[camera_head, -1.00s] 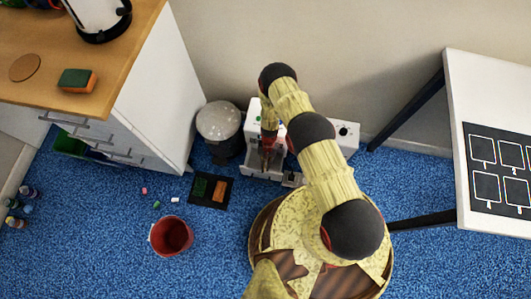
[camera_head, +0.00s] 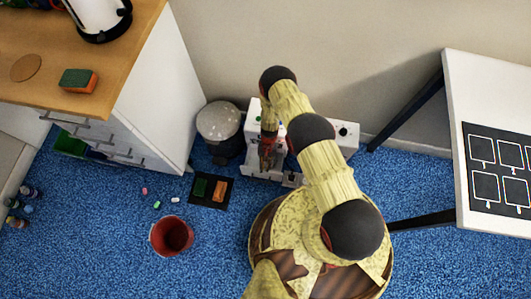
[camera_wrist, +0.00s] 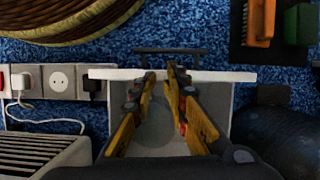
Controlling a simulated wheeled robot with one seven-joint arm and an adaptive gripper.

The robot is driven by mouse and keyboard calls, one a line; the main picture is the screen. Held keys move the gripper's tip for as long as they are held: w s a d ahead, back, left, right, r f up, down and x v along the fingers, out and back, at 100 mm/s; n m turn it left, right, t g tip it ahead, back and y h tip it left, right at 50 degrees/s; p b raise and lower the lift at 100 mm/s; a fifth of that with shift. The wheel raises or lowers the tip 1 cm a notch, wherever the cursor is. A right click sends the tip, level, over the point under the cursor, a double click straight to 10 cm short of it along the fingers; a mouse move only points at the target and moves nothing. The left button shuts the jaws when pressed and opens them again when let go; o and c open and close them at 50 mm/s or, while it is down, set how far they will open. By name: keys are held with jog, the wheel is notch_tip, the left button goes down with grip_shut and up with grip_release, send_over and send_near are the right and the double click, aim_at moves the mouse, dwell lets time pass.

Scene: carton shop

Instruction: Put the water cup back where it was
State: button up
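My gripper (camera_wrist: 161,72) points down over the open drawer (camera_wrist: 242,77) of a small white unit by the wall. Its two yellow and dark fingers stand apart with a narrow gap at the tips. I see nothing clearly held between them. A dim, rounded grey shape shows in the drawer between the fingers; I cannot tell whether it is a cup or shadow. In the head view my gripper (camera_head: 267,157) hides part of the drawer. I cannot make out the water cup for certain in either view.
A red bucket (camera_head: 172,236), a dark tray (camera_head: 222,201) with green and orange blocks, and small loose pieces lie on the blue carpet. A round-lidded bin (camera_head: 219,122) stands left of the drawer. A wooden-topped cabinet (camera_head: 135,52) is left, a white table (camera_head: 480,85) right.

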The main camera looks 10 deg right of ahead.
jog(key=shift+o, duration=0.4)
jog(key=shift+s+d+f, duration=0.1)
jog(key=shift+s+f, duration=0.2)
